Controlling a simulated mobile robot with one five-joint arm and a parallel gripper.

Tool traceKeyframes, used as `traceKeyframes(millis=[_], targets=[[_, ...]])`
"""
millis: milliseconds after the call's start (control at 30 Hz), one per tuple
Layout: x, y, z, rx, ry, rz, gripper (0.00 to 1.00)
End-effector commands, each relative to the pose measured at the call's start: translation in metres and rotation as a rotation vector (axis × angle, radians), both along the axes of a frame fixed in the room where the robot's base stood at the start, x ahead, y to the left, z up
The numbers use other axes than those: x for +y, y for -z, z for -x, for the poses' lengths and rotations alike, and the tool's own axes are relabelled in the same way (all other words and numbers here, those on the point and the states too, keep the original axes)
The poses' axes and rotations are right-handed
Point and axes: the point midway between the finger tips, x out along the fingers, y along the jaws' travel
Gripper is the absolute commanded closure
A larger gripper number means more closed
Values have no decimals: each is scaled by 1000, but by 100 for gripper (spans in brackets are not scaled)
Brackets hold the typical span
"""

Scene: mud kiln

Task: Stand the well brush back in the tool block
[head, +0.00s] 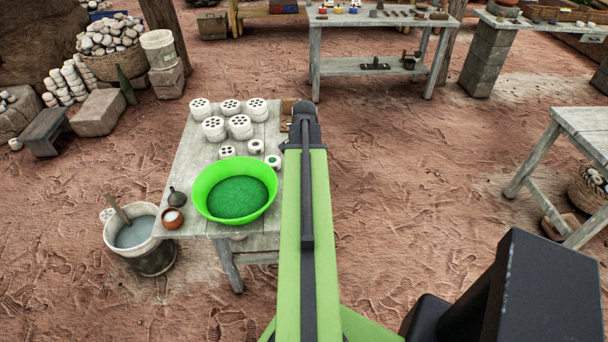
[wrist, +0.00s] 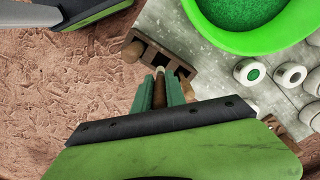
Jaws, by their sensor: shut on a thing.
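My gripper (wrist: 160,88) shows in the wrist view with its green fingers shut on the well brush (wrist: 159,92), a slim brown piece with a pale tip. The rest of the brush is hidden by the fingers and wrist. The tool block (wrist: 151,44) is a brown block with dark square openings, at the table's edge just beyond the fingertips. The brush tip appears near the block's near side; I cannot tell whether they touch or whether it is in an opening.
A bright green bowl (head: 201,206) of green material stands on the table (head: 188,160) beside white holed discs (head: 241,127). A small dark bottle (head: 177,197) and brown cup (head: 172,218) stand near its left edge. A bucket (head: 146,255) is beside it. Open ground lies right.

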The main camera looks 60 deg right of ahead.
Motion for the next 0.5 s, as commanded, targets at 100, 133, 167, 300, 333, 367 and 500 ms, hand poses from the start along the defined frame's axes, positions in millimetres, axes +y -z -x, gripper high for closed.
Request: traceKeyframes(millis=[100, 133, 167, 300, 333, 367, 500], targets=[[-1, 15, 1, 0, 1, 0, 100], [-1, 19, 1, 0, 1, 0, 100], [-1, 22, 1, 0, 1, 0, 100], [-1, 37, 1, 0, 2, 0, 100], [-1, 40, 1, 0, 2, 0, 100], [-1, 43, 1, 0, 2, 0, 100], [-1, 56, 1, 0, 2, 0, 100]])
